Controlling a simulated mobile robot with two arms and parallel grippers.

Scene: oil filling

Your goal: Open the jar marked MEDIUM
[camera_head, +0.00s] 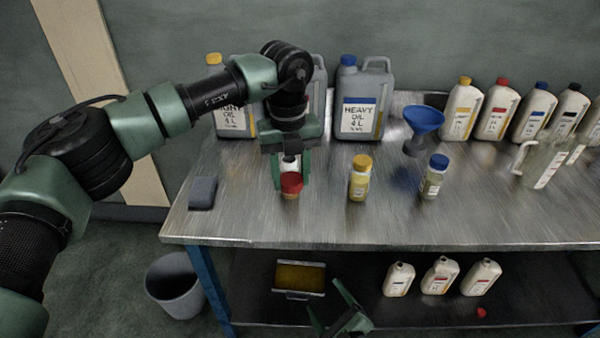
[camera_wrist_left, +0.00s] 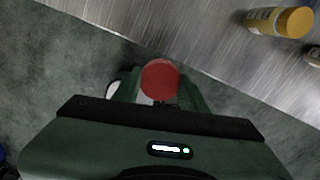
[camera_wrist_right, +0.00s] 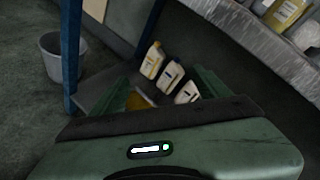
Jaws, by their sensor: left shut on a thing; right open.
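My left gripper (camera_head: 290,176) comes down from above, shut on a small red-capped jar (camera_head: 291,187) near the table's front edge. In the left wrist view its round red cap (camera_wrist_left: 160,78) shows between the fingers; the gripper hides most of the jar, and I cannot read its label. A yellow-capped jar (camera_head: 360,180) and a blue-capped jar (camera_head: 434,180) stand upright to the right; their labels are too small to read. The yellow cap also shows in the left wrist view (camera_wrist_left: 296,22). My right gripper (camera_head: 330,303) is open and empty, low in front of the table.
Large grey jugs, one marked HEAVY OIL (camera_head: 358,115), a blue funnel (camera_head: 424,122) and several white bottles (camera_head: 497,113) line the table's back. A dark block (camera_head: 202,193) lies left. The lower shelf holds a yellow tray (camera_head: 300,277) and white bottles (camera_head: 440,277). A bin (camera_head: 175,287) stands left.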

